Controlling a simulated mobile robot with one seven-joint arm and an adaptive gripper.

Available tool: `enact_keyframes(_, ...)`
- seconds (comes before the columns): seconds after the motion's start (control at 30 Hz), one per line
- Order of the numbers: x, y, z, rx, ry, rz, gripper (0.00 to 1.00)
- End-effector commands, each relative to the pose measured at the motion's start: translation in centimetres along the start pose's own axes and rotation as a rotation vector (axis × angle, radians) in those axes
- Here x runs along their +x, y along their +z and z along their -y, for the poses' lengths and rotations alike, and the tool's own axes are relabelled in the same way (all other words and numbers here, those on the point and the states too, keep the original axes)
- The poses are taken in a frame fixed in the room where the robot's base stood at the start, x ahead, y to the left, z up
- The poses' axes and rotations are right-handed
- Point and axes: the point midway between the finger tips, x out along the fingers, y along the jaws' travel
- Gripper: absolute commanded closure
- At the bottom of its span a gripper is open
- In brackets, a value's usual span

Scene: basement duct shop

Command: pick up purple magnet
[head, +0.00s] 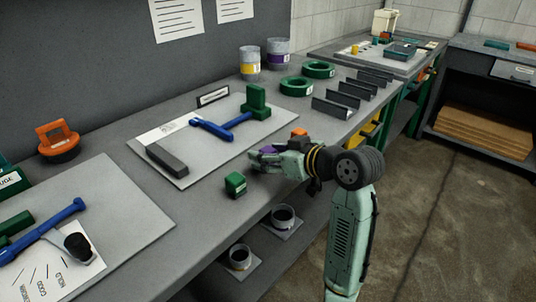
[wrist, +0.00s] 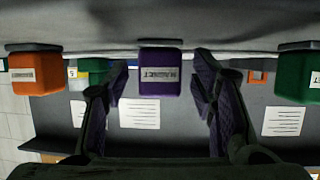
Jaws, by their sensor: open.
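The purple magnet (wrist: 160,75) is a small block with a white label marked MAGNET. In the wrist view, which looks upside down, it shows in the middle, between the two fingers. My gripper (head: 258,158) is open, low over the bench's front edge; its fingers have purple inner faces, and neither visibly touches the magnet. In the head view my gripper hides most or all of the purple magnet; I cannot tell whether the purple patch there is magnet or finger.
A green magnet (head: 235,184) and an orange magnet (head: 298,133) stand on either side of my gripper. Behind lies a grey board (head: 190,172) with a blue-handled green tool (head: 222,130) and a dark bar (head: 167,160). Green rings (head: 297,86) and dark channels (head: 336,104) stand further right.

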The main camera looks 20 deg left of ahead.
Motion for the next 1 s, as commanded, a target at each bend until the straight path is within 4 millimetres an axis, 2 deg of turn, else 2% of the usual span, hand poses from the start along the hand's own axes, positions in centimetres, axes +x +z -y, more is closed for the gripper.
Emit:
enact_keyframes(0.17, 0.04, 0.01, 0.0, 0.0, 0.0, -0.001, 0.48)
enact_keyframes(0.9, -0.01, -0.03, 0.0, -0.001, 0.0, -0.001, 0.97)
enact_keyframes(1.0, -0.01, -0.04, 0.0, -0.001, 0.0, -0.001, 1.0)
